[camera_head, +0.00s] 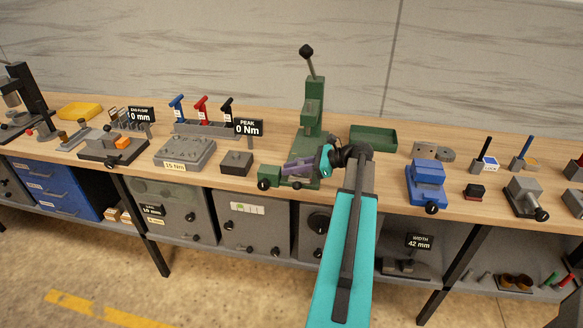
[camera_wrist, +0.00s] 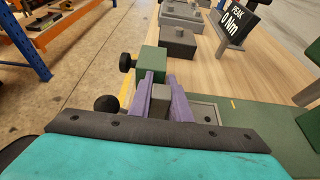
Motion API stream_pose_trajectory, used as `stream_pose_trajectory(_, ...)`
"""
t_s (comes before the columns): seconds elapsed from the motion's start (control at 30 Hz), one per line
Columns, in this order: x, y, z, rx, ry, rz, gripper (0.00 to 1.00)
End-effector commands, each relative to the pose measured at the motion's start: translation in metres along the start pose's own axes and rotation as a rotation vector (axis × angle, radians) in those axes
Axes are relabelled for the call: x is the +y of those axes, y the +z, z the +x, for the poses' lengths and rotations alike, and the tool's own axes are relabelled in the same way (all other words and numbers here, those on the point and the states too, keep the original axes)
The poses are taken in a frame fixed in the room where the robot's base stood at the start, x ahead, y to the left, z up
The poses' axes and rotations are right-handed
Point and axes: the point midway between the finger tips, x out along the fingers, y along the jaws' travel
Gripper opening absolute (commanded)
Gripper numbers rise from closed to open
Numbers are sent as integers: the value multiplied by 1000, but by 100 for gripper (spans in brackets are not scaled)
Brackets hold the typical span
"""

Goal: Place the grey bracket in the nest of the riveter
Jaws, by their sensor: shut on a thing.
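The green riveter (camera_head: 314,100) stands at the middle of the bench with its black-knobbed lever up. My gripper (camera_head: 288,169) has purple fingers that point left, low in front of the riveter's column. In the wrist view my gripper (camera_wrist: 160,90) is shut on the grey bracket (camera_wrist: 160,100), which shows as a small grey block between the fingers. A green block with a black knob (camera_wrist: 151,63) lies just beyond the fingertips. A grey plate (camera_wrist: 206,112) on the riveter's green base shows right of the fingers. The nest itself is hidden, and I cannot tell whether the bracket touches it.
A dark grey block (camera_head: 236,163) and a grey fixture (camera_head: 185,152) stand to the left. A green tray (camera_head: 373,136) lies behind my arm, and a blue vise (camera_head: 427,180) stands to the right. The bench's front edge runs close below my gripper.

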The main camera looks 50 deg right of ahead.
Motion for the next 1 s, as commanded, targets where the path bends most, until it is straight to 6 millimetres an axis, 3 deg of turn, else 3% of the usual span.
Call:
stream_pose_trajectory(0.37,0,-2,1,-1,-1,0,0)
stream_pose_trajectory(0.4,0,-3,1,0,-1,0,19)
stream_pose_trajectory(0.5,0,-3,1,0,-1,0,36)
stream_pose_trajectory(1.0,0,-1,-3,0,-2,0,36)
